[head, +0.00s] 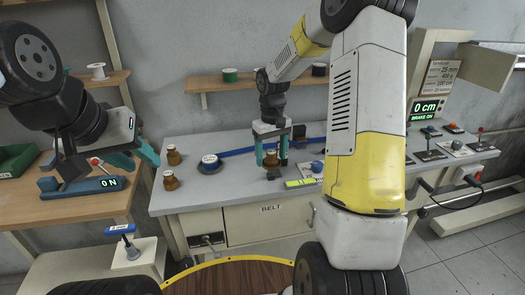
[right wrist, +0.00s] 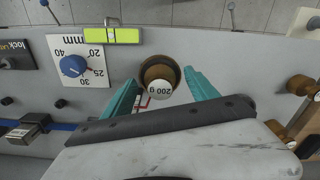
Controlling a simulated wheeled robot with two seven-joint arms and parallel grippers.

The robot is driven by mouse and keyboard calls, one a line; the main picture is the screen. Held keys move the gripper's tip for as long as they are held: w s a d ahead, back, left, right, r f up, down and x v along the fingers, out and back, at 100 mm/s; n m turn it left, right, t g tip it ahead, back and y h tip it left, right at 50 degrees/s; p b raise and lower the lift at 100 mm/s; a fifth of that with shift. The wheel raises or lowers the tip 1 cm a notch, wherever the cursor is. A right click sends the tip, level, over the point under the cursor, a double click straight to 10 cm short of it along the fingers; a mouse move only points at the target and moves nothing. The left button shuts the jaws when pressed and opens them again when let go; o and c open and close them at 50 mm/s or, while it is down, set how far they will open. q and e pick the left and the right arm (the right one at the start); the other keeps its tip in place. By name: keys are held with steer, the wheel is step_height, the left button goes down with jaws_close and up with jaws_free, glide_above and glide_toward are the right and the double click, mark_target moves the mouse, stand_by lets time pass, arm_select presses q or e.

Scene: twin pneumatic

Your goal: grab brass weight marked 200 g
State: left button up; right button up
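The brass weight marked 200 g (right wrist: 159,88) stands on the grey bench; its white label faces the camera in the right wrist view. It also shows in the head view (head: 271,160). My right gripper (right wrist: 161,78) is open, with one teal finger on either side of the weight. Narrow gaps seem to show between the fingers and the weight; contact cannot be told for certain. In the head view, my right gripper (head: 271,158) points down over the bench. My left gripper (head: 138,160) is at the left, with teal fingers apart and nothing visible between them.
Two other brass weights, an upper one (head: 174,155) and a lower one (head: 170,181), stand on the bench's left. A blue belt (head: 240,151) runs behind the 200 g weight. A yellow-green level (right wrist: 112,35) and a blue dial (right wrist: 73,66) are close by.

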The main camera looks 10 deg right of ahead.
jaws_close()
